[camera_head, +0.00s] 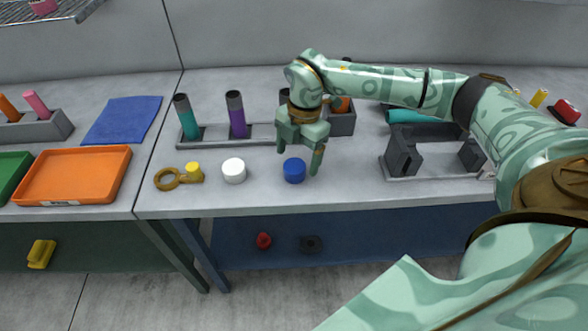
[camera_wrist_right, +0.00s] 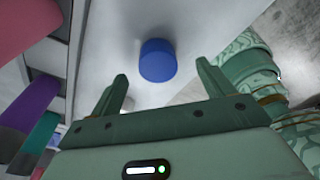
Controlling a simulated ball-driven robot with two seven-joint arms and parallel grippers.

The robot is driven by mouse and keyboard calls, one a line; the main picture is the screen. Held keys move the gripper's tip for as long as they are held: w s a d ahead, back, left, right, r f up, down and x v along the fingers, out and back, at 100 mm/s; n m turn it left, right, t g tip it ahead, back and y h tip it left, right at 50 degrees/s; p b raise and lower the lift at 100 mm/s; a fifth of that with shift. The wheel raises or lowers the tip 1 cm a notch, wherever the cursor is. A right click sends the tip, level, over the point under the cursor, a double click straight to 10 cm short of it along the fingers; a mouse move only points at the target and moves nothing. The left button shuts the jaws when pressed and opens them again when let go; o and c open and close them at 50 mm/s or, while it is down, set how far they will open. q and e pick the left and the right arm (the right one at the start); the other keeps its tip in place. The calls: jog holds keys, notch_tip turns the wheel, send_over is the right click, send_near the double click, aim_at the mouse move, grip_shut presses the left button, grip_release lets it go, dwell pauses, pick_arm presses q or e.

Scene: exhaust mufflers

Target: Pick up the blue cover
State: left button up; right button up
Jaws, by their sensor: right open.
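The blue cover (camera_head: 294,170) is a short round cap standing on the grey workbench, near its front edge. It also shows in the right wrist view (camera_wrist_right: 158,60), beyond the fingertips and roughly between their lines. My right gripper (camera_head: 299,160) is open and empty, pointing down just above and around the blue cover in the head view. Its two fingers (camera_wrist_right: 160,85) stand apart in the wrist view, with the cover not clasped. My left gripper is not in view.
A white cap (camera_head: 234,171) and a brass ring tool (camera_head: 170,179) with a yellow knob stand left of the cover. A rack (camera_head: 215,134) with teal and purple tubes is behind. A grey fixture (camera_head: 403,155) stands at right. An orange tray (camera_head: 72,175) lies on the left table.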

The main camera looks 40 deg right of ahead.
aim_at(295, 165)
jog(key=f, duration=0.2)
jog(key=f+b, duration=0.1)
jog(key=f, duration=0.1)
jog(key=shift+w+a, duration=0.1)
jog(key=shift+a, duration=0.3)
jog(key=c, duration=1)
jog(key=shift+r, duration=0.1)
